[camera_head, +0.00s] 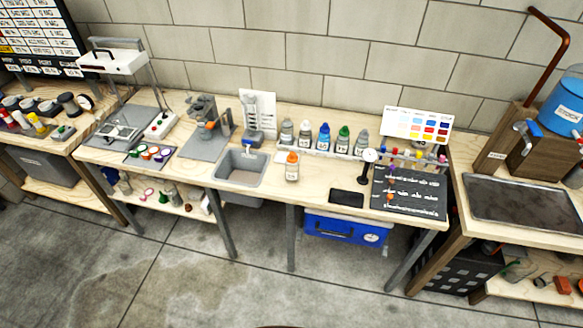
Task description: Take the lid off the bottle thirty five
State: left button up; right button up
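Several small labelled bottles stand in a row at the back of the middle workbench: a grey-capped one (286,133), another grey one (304,136), a blue one (323,138), a green-capped one (342,140) and a grey one (361,143). A bottle with an orange lid (292,168) stands upright and apart, in front of the row and right of the sink. All the lids appear to be on. The labels are too small to read surely, so I cannot tell which is thirty five. Neither of my grippers is in view.
The sink (240,168) is left of the orange-lidded bottle. A black pad (347,198) and a dark board with small pieces (408,200) lie to the right. A grey clamp stand (206,130) is at left. Bare wood surrounds the orange-lidded bottle's front.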

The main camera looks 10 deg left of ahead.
aim_at(293, 159)
jog(key=z, duration=0.6)
jog(key=i, duration=0.95)
jog(key=u, duration=0.3)
